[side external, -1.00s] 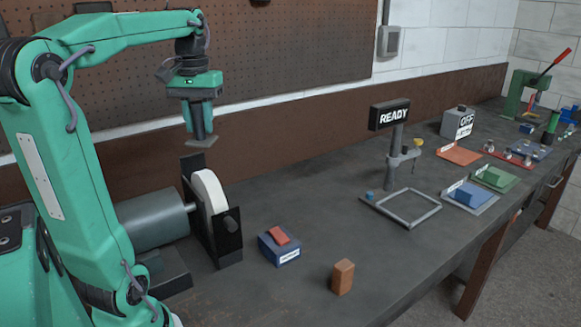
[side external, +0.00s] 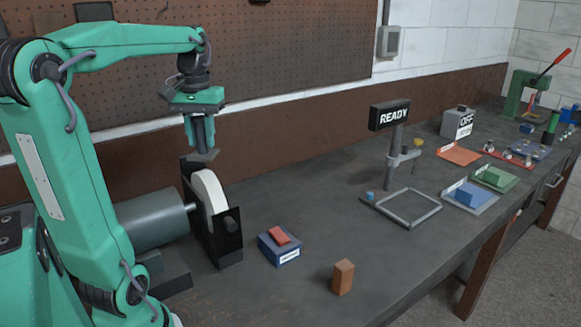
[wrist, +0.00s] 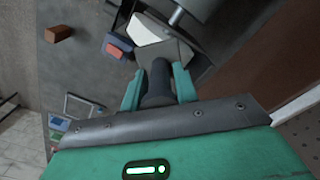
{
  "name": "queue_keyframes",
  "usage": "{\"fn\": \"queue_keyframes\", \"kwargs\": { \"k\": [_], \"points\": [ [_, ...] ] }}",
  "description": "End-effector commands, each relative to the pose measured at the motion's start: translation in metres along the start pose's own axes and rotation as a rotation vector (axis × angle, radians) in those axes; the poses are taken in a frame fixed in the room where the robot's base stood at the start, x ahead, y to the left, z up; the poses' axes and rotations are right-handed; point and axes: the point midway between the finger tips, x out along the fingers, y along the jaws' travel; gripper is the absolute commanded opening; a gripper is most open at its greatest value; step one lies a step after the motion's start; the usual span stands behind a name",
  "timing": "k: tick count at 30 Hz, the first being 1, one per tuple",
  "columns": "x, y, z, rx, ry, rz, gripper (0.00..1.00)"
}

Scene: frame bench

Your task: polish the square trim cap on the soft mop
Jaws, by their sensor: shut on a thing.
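My gripper (side external: 201,138) is shut on the dark round stem of the square trim cap (side external: 205,155) and points straight down. The cap's flat grey plate faces down, close over the top of the soft mop (side external: 208,190), a white wheel set between dark side plates. I cannot tell whether plate and mop touch. In the wrist view, the stem shows between the green fingers of my gripper (wrist: 158,88). The grey cap plate (wrist: 176,52) overlaps part of the white mop (wrist: 150,28) there.
A grey motor drum (side external: 152,219) lies left of the mop. A blue block with a red top (side external: 279,246) and an orange-brown block (side external: 343,277) stand to its right. A READY sign (side external: 390,115), an empty square frame (side external: 408,208) and coloured trays are farther right.

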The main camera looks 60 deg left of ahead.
Motion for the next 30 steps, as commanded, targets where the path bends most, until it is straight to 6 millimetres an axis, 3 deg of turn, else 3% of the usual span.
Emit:
{"fn": "queue_keyframes", "kwargs": {
  "k": [15, 30],
  "points": [
    [0.031, 0.0, 0.0, 0.0, -0.001, 0.0, 0.05],
    [0.035, 0.0, 0.0, 0.0, 0.0, 0.0, 0.05]
  ]
}}
